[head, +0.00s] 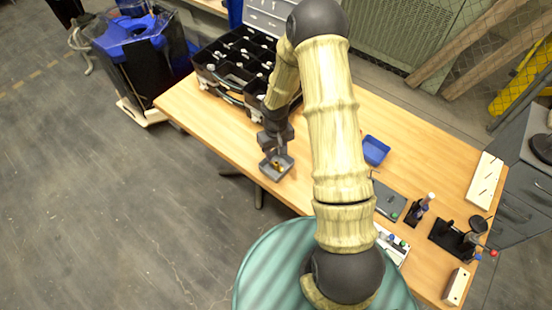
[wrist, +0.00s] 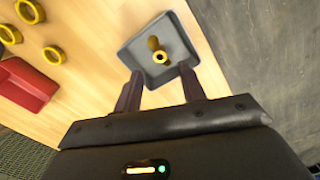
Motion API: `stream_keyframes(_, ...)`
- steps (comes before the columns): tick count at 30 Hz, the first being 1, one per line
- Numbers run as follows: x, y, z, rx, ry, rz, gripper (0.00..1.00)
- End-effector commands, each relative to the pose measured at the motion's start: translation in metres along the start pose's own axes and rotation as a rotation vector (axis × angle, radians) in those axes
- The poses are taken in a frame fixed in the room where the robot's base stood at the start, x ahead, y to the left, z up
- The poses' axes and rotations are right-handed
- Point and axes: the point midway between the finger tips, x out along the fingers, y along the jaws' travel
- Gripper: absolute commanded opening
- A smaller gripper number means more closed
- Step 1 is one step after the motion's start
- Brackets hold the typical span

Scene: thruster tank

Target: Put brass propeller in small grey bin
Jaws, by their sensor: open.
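The small grey bin (head: 268,176) stands on the wooden table near its front left edge. It also shows in the wrist view (wrist: 182,30), at the top centre. The brass propeller (wrist: 159,54) lies inside the bin, a small yellow piece with a round hub. It shows only as a yellow spot in the head view (head: 278,167). My gripper (wrist: 160,72) is open, its two fingers apart at the near side of the bin with nothing between them. In the head view my gripper (head: 277,152) is just above the bin, partly covering it.
Several brass rings (wrist: 53,55) and a red tray (wrist: 25,84) are on the table, left in the wrist view. A black organizer case (head: 240,65) stands at the back left. A blue tray (head: 375,150) and small fixtures are to the right. The table edge is close to the bin.

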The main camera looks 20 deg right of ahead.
Motion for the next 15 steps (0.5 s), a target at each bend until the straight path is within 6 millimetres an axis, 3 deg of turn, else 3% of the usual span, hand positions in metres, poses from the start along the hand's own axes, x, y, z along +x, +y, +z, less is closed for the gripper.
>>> stream_keyframes(9,-0.051,0.001,-0.001,0.001,0.003,0.001,0.41)
stream_keyframes(15,-0.061,0.0,0.0,0.0,0.0,0.0,0.41)
